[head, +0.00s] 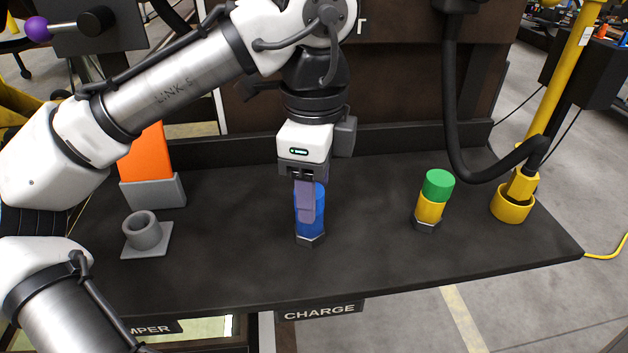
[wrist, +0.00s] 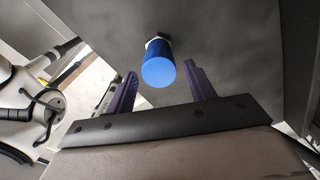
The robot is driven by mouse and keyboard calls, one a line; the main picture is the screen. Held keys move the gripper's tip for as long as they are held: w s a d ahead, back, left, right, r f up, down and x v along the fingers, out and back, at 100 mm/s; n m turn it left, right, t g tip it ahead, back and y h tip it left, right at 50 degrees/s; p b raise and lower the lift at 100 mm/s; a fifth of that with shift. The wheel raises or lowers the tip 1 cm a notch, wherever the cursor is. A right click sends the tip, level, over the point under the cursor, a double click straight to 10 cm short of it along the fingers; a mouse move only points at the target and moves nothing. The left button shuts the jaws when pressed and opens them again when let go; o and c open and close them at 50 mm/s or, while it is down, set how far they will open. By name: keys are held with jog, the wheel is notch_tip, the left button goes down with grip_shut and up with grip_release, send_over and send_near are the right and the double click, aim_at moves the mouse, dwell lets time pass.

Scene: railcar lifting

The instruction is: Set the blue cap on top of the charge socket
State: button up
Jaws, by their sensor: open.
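A blue cylinder (head: 311,228) stands upright on a grey hexagonal base, above the CHARGE label (head: 320,311) on the bench front. Its upper part, the blue cap (head: 321,192), has the same colour as the body below, and I cannot make out a seam. My gripper (head: 306,218) points down over it, partly hiding it in the head view. In the wrist view the round blue top (wrist: 158,72) shows between the two spread purple fingers (wrist: 160,85). The gripper is open and does not appear closed on anything; I cannot tell whether a finger touches the cylinder.
A yellow post with a green cap (head: 438,184) stands to the right. A yellow pipe fitting (head: 513,203) and a black hanging hose (head: 461,130) are beyond it. A grey ring holder (head: 144,234) and an orange block (head: 147,155) are at left. The dark bench (head: 372,255) is clear between them.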

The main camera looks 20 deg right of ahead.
notch_tip(320, 180, up, 13)
jog(key=p, duration=0.1)
jog(key=shift+p, duration=0.3)
dwell(0.7)
